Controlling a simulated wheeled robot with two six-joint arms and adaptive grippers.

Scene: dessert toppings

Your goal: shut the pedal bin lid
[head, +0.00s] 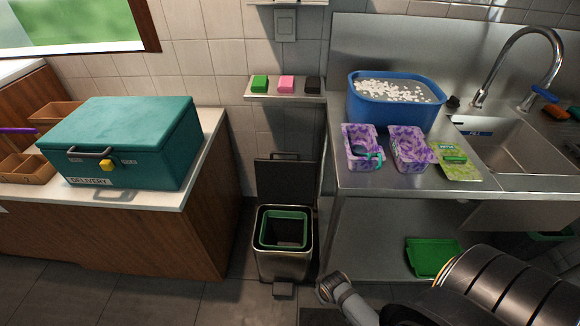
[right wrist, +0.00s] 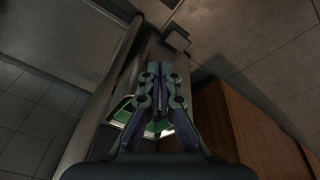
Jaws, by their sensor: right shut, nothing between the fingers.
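The pedal bin (head: 283,262) stands on the floor between the wooden counter and the steel sink unit. Its dark lid (head: 286,181) is open, standing upright at the back against the wall. A green inner rim (head: 284,214) surrounds the dark opening, and the pedal (head: 284,289) is at the front. My right gripper (right wrist: 161,72) is shut and empty in the right wrist view. Green parts of the bin (right wrist: 158,130) show behind its fingers; whether they touch the bin cannot be told. My right arm enters the head view from the lower right. My left gripper is not in view.
A teal delivery box (head: 122,142) stands on the left counter (head: 214,122). A blue tub (head: 394,107) and purple trays sit on the steel counter (head: 372,182). A wall shelf (head: 285,95) is above the bin. A green tray (head: 433,257) lies under the sink unit. Floor is clear in front.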

